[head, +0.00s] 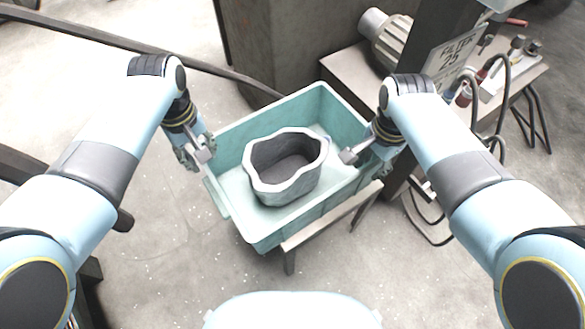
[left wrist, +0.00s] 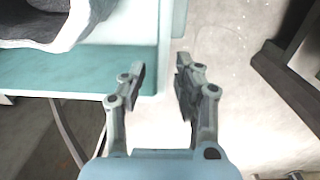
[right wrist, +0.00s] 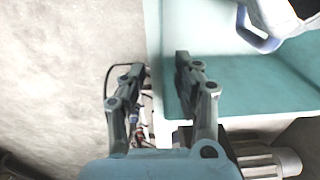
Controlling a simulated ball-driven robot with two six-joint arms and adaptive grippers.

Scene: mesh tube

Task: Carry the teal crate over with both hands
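The teal crate (head: 242,220) sits tilted in the head view on a stand between my arms. My left gripper (head: 196,153) is at its left end. In the left wrist view its fingers (left wrist: 160,88) are apart, with the crate's edge (left wrist: 170,40) between them in the picture. My right gripper (head: 364,153) is at the right end, one finger over the inside. In the right wrist view its fingers (right wrist: 160,80) are apart, with the crate's rim (right wrist: 153,45) between them. I cannot tell whether any finger touches the crate.
A grey, wavy-rimmed pot (head: 286,190) stands inside the crate. A bench with a motor (head: 387,32), a filter sign (head: 455,52) and tools is at the back right. A dark rail (head: 130,45) runs behind the left arm. Open floor (head: 165,250) lies front left.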

